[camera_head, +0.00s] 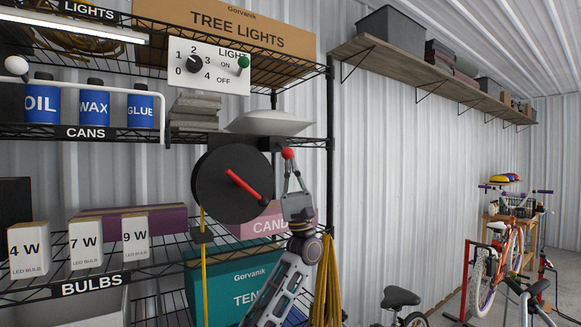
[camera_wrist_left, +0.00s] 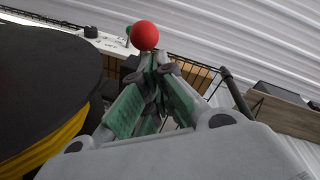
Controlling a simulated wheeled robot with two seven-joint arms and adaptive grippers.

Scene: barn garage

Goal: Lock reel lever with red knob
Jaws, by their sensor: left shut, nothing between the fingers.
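The black reel (camera_head: 215,190) hangs under the shelf, with a red bar on its face and a yellow strap below it. It fills the left side of the left wrist view (camera_wrist_left: 40,80). The red knob (camera_head: 288,154) is at the reel's right side; it is a round ball in the left wrist view (camera_wrist_left: 145,36). Its lever stem is hidden behind my fingers. My left gripper (camera_head: 291,168) points up just below the knob, fingers shut and empty. Its fingertips (camera_wrist_left: 156,68) appear just below the ball; I cannot tell whether they touch it. My right gripper is not in view.
The wire shelf holds cans (camera_head: 43,105), bulb boxes (camera_head: 85,244) and a teal box (camera_head: 228,285). A panel with a dial and green-knobbed switch (camera_head: 209,65) is above the reel. A shelf post (camera_head: 330,150) stands close right of my gripper. A yellow coil (camera_head: 328,285) hangs below.

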